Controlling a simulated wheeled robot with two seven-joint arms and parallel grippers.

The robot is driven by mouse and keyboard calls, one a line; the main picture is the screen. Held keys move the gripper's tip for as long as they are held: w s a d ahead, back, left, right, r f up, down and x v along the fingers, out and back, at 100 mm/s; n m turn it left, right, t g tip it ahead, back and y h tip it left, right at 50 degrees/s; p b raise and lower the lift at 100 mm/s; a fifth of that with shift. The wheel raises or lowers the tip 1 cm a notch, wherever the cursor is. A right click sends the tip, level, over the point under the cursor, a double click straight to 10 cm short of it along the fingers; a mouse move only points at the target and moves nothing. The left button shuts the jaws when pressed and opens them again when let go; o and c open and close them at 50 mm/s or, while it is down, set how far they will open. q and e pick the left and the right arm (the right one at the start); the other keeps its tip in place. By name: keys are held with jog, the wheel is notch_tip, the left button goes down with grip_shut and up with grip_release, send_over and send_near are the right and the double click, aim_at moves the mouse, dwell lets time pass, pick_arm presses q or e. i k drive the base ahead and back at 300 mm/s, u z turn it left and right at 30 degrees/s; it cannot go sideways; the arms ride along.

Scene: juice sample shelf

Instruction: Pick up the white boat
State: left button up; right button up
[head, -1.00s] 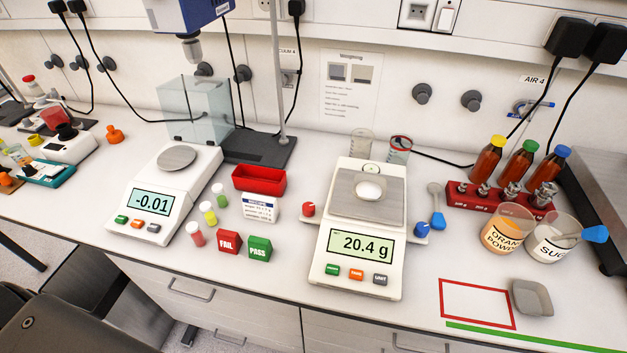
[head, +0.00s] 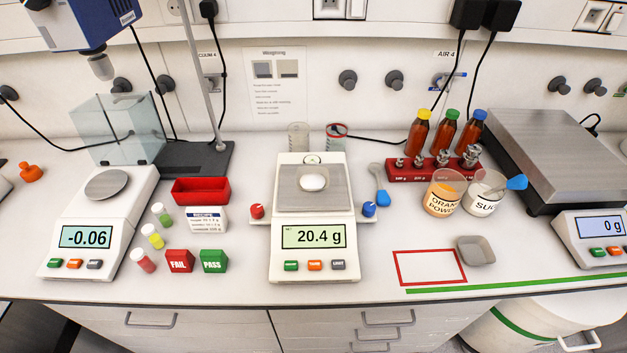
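A small white rounded boat or dish (head: 313,182) sits on the square metal pan of the middle balance (head: 301,266), whose display reads 20.4 g. What is inside it is too small to tell. A grey, square, shallow boat (head: 476,250) lies on the bench at the right, just outside the red outlined rectangle (head: 429,283). Neither of my grippers is in view.
An orange powder cup (head: 442,201) and a sugar cup (head: 484,204) stand behind the grey boat. The red weight rack (head: 433,169) and bottles are behind them. A large scale (head: 560,157) fills the right. FAIL (head: 179,261) and PASS (head: 213,261) blocks sit left.

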aim_at(312, 178)
jog(key=u, duration=2.45)
jog(key=k, duration=1.6)
jog(key=z, duration=2.45)
